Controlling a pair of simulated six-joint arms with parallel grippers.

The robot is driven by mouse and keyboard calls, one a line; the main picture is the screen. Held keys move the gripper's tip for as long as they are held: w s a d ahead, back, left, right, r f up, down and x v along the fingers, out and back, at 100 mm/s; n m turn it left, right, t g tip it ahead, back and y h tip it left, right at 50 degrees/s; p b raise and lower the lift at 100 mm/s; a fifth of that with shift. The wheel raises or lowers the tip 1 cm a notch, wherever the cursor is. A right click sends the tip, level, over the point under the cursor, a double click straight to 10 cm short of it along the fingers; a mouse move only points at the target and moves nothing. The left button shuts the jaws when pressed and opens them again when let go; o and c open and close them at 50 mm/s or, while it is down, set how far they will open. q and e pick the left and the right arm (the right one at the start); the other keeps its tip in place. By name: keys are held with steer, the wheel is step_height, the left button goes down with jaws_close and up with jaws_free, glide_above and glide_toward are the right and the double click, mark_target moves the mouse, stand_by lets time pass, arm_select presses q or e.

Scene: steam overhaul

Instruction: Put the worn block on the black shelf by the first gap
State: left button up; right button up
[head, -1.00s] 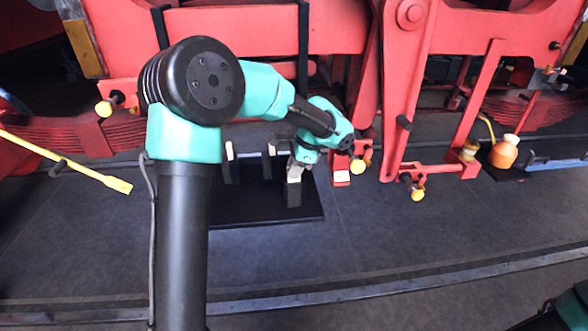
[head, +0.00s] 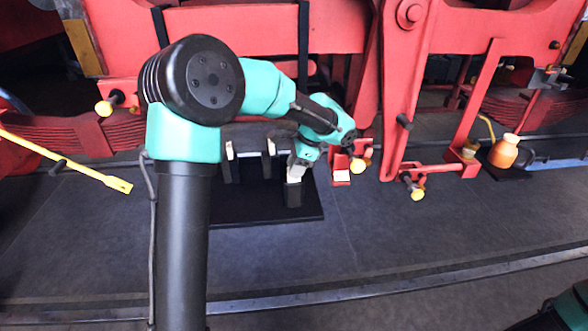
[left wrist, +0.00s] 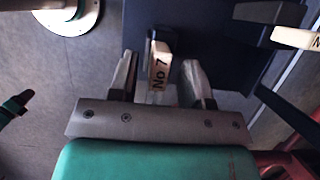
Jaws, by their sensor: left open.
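A dark block with a pale face lettered "No 7" (left wrist: 160,68) stands on the black shelf (head: 265,214), near its right end. The block also shows in the head view (head: 293,190). My left gripper (left wrist: 163,72) is open, with one finger on each side of this block; small gaps show beside it. In the head view the left gripper (head: 297,165) comes down on the block from above. Two more dark blocks with pale faces, a left one (head: 230,165) and a middle one (head: 268,160), stand on the shelf. I cannot tell which block is worn. My right gripper is out of view.
Red locomotive frame parts (head: 403,90) rise close behind and to the right of the shelf. A red foot with a pale label (head: 341,178) stands just right of it. A yellow bar (head: 70,168) juts in at left. The grey floor in front (head: 400,240) is clear.

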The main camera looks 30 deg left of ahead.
arm_select(q)
steer(key=v, duration=1.1)
stand_by(0.3)
steer(key=s+d+f+m+g+h, duration=0.1)
steer(key=s+d+f, duration=0.25)
steer(key=f, duration=0.55)
steer(key=s+d+f, duration=0.2)
steer(key=s+f, duration=0.2)
steer(key=f, duration=0.6)
steer(key=s+d+f+m+g+h, duration=0.1)
steer(key=s+d+f, duration=0.2)
steer(key=f, duration=0.6)
steer(key=s+f+n+t+h, duration=0.2)
steer(key=s+f+n, duration=0.4)
steer(key=f, duration=0.3)
steer(key=s+f+n+t+h, duration=0.3)
steer(key=s+f+n, duration=0.3)
steer(key=f+n, duration=0.2)
steer(key=shift+d+f+h, duration=0.25)
steer(key=shift+f+h, duration=0.05)
steer(key=shift+f, duration=0.45)
